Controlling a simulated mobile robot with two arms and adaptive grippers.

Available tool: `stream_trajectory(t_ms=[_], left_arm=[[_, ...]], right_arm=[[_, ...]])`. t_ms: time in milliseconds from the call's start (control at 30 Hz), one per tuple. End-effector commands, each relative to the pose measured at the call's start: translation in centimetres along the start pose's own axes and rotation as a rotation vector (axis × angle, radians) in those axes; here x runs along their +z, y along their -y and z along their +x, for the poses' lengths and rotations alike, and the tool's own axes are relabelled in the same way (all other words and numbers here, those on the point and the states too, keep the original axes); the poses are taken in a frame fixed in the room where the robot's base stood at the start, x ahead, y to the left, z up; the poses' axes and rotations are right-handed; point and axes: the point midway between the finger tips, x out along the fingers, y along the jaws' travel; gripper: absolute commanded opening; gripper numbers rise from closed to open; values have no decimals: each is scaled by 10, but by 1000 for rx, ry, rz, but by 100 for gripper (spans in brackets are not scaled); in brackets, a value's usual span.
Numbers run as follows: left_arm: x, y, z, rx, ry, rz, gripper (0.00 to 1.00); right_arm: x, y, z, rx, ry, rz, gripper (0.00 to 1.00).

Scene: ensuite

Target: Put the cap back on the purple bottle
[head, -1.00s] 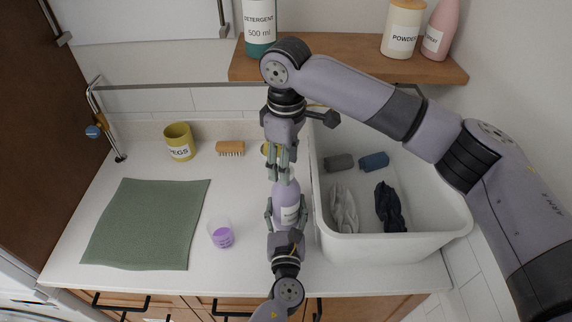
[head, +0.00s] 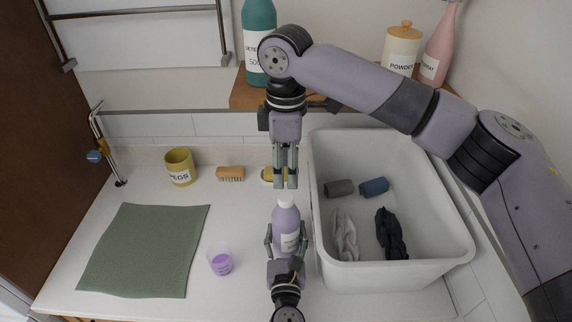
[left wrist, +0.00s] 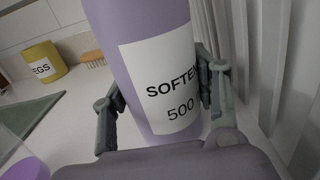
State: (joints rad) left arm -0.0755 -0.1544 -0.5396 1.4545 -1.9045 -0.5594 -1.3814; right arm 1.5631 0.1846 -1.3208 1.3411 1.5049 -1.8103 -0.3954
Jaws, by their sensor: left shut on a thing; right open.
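The purple bottle (head: 286,222) stands upright near the front of the counter, left of the white tub. A white cap (head: 286,201) sits on its top; how tightly it is seated cannot be told. My left gripper (head: 286,242) is shut around the bottle's lower body. In the left wrist view the bottle (left wrist: 150,65) fills the middle between the fingers, its "SOFTEN… 500" label facing the camera; the cap is out of that view. My right gripper (head: 286,184) is open and empty, pointing down just above the cap, apart from it.
The white tub (head: 440,262) with several cloths stands close on the right. A clear cup with purple liquid (head: 220,262) and a green mat (head: 145,250) lie left. A yellow pegs pot (head: 180,168), brush (head: 230,173) and wooden shelf (head: 244,97) are behind.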

Motion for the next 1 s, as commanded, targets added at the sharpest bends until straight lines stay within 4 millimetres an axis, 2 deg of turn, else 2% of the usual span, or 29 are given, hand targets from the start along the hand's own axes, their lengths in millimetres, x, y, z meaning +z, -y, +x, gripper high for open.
stream_trajectory(t_ms=[333,467,800,1000], left_arm=[[0,0,0,0,0,1,0],[0,0,0,0,0,1,0],[0,0,0,0,0,1,0],[0,0,0,0,0,1,0]], right_arm=[[0,0,-2,-1,0,-30,44],[0,0,3,-2,1,-29,44],[0,1,51,-3,2,-29,44],[0,0,72,-1,0,-28,44]])
